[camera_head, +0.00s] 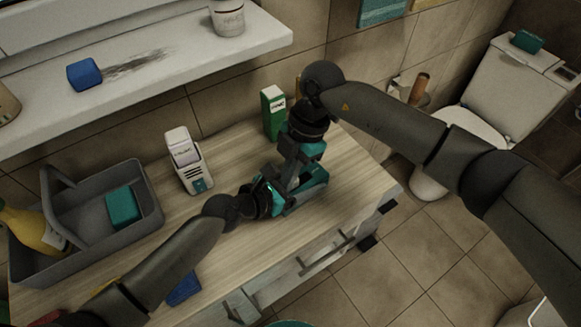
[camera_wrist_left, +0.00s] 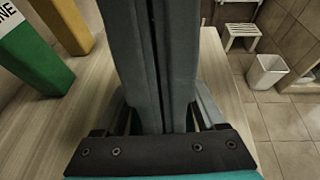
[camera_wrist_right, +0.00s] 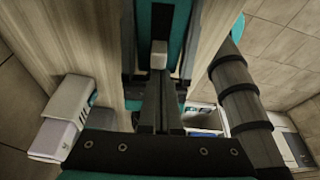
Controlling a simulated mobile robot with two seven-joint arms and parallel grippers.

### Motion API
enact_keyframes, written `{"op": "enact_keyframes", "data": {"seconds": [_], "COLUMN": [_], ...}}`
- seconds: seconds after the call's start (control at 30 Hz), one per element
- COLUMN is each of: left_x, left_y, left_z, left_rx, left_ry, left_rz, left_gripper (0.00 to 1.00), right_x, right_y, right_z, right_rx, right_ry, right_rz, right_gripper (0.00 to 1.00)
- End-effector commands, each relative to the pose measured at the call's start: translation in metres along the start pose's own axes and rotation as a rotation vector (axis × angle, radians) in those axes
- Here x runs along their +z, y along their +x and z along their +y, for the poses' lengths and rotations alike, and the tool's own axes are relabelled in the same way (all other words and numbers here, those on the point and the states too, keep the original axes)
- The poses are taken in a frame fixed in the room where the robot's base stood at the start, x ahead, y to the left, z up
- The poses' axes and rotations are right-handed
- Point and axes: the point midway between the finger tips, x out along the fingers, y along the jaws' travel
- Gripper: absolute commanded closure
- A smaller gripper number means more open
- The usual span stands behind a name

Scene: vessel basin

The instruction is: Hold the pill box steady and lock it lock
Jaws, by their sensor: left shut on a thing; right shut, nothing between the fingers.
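A teal and dark grey piece (camera_head: 310,190), seemingly the pill box, is on or just above the wooden counter, largely covered by my grippers. In the right wrist view a teal strip between dark edges (camera_wrist_right: 164,22) shows ahead, with a small light grey block (camera_wrist_right: 158,54) that may be the lock. My left gripper (camera_head: 282,197) comes from the left and is shut on the box; its grey fingers fill the left wrist view (camera_wrist_left: 155,60). My right gripper (camera_head: 291,178) reaches down from above, shut and empty, its tips (camera_wrist_right: 158,75) by the grey block. Contact there is unclear.
A green box (camera_head: 272,112) and a white dispenser (camera_head: 188,160) stand behind. A grey basket (camera_head: 150,212) with a teal block (camera_head: 122,207) and yellow bottle (camera_head: 30,230) is left. A blue item (camera_head: 183,289) lies near the front edge. A shelf (camera_head: 180,50) overhangs the back.

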Motion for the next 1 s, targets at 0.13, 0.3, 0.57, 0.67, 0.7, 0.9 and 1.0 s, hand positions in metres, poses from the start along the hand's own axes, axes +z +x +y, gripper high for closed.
{"op": "enact_keyframes", "data": {"seconds": [0.13,0.3,0.57,0.67,0.7,0.9,1.0], "left_x": [-0.001,-0.001,-0.001,-0.001,-0.001,-0.001,-0.001], "left_y": [0.0,0.0,0.0,0.0,0.0,0.0,0.0], "left_z": [0.0,0.0,0.0,0.0,0.0,0.0,0.0], "left_rx": [-0.001,-0.001,-0.001,-0.001,-0.001,0.0,0.0], "left_ry": [-0.001,-0.001,-0.001,-0.001,-0.001,0.0,0.0], "left_rz": [0.001,0.001,0.001,0.002,0.002,0.002,0.002], "left_gripper": [0.88,0.88,0.88,0.88,0.88,0.88,0.88], "right_x": [0.0,0.001,0.036,0.041,0.041,0.042,0.042], "right_y": [0.001,0.0,-0.012,-0.014,-0.014,-0.015,-0.016], "right_z": [0.0,0.0,0.0,0.0,0.0,0.0,0.0], "right_rx": [0.0,0.0,0.0,0.001,0.001,0.002,0.002], "right_ry": [0.0,0.0,0.004,0.001,0.001,0.002,0.002], "right_rz": [0.0,-0.001,-0.004,-0.003,-0.003,-0.004,-0.005], "right_gripper": [1.0,1.0,1.0,1.0,1.0,1.0,1.0]}}
